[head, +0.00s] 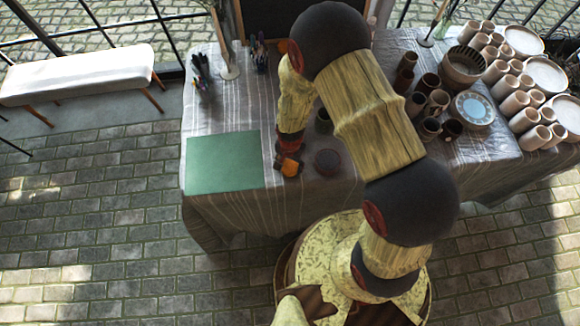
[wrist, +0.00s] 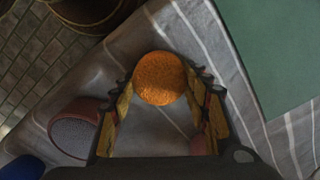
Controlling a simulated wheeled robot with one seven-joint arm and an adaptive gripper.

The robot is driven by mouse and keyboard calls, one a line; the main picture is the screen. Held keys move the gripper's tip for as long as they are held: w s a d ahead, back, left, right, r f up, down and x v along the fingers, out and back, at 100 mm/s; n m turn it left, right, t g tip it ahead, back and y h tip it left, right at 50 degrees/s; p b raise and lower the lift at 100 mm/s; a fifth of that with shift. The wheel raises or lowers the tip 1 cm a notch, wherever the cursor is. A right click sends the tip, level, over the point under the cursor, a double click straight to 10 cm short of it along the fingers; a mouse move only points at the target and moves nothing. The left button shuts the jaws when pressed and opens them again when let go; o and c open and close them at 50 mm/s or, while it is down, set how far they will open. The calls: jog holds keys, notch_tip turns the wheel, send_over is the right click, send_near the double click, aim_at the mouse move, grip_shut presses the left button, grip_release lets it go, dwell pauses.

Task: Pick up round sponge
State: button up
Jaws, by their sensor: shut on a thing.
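The round sponge (wrist: 160,78) is a bright orange disc with a porous face. In the wrist view it sits between the tips of my gripper's two fingers (wrist: 162,92), which touch it on both sides. My gripper is shut on it. In the head view my gripper (head: 288,165) points down over the front part of the table, just right of the green mat; an orange patch shows there, too small to separate clearly from the fingers. I cannot tell whether the sponge touches the cloth.
A green mat (head: 223,161) lies left of my gripper. A small reddish-brown dish (wrist: 80,130) stands close by, also in the head view (head: 327,161). Mugs (head: 438,101), a blue plate (head: 473,110) and stacked cups (head: 508,105) fill the table's right. Brush holders (head: 201,70) stand at the back left.

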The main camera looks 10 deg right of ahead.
aim_at(290, 165)
jog(key=shift+r, duration=0.45)
notch_tip(290, 165, up, 2)
jog(key=shift+w+r+p, duration=0.1)
jog(key=shift+r+p, duration=0.1)
jog(key=shift+p, duration=0.1)
jog(key=s+r, duration=0.3)
jog(key=s, duration=0.1)
jog(key=s+a+r+p, duration=0.1)
jog(key=s+r, duration=0.2)
jog(key=s, duration=0.2)
jog(key=s+r+p, duration=0.1)
jog(key=s+r, duration=0.2)
jog(key=s, duration=0.2)
jog(key=shift+a+r, duration=0.35)
jog(key=shift+a, duration=0.05)
jog(key=o, duration=0.3)
jog(key=c, duration=0.5)
